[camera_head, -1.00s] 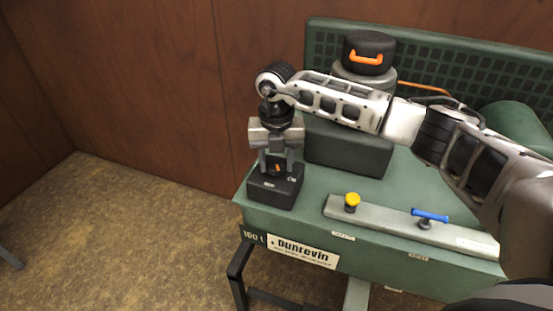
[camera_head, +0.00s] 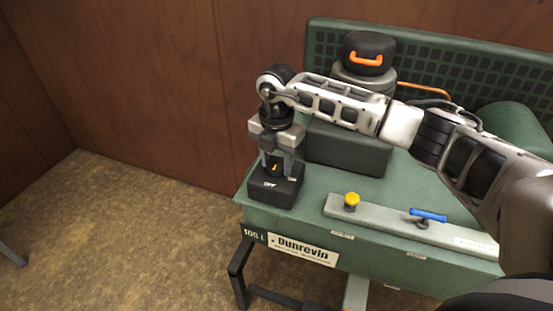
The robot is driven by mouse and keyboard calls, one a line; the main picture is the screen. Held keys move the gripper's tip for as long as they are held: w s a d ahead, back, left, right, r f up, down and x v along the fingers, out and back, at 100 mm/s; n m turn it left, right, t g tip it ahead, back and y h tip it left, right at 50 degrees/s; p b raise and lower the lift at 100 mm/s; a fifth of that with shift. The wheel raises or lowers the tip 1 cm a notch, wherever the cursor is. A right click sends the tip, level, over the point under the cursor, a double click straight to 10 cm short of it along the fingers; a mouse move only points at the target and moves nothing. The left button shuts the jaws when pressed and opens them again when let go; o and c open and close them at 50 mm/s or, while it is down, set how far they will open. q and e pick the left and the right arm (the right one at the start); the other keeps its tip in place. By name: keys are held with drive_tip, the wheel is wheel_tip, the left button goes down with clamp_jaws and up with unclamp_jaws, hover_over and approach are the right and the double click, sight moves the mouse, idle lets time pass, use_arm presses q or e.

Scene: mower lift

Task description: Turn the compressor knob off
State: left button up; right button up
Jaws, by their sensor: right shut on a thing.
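The compressor knob (camera_head: 274,169) is dark with an orange mark and sits on top of a black switch box (camera_head: 271,190) at the left end of the green compressor (camera_head: 310,222). White lettering on the box top reads OFF at the front left of the knob, with another small label to the right. My right gripper (camera_head: 275,163) points straight down from above, its two fingers shut on the knob from either side. The fingers and wrist hide part of the knob. The orange mark faces the front, near the OFF lettering. My left gripper is not in view.
A yellow knob (camera_head: 352,200) and a blue lever (camera_head: 428,215) stand on a pale bar along the compressor's front. A dark cylinder with an orange handle (camera_head: 369,55) rises behind my right arm.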

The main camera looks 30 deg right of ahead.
sight(277, 164)
drive_tip(key=shift+r, duration=0.15)
drive_tip(key=o, duration=1)
wheel_tip(277, 164, up, 16)
drive_tip(key=shift+f+b, duration=0.1)
drive_tip(key=shift+b, duration=0.85)
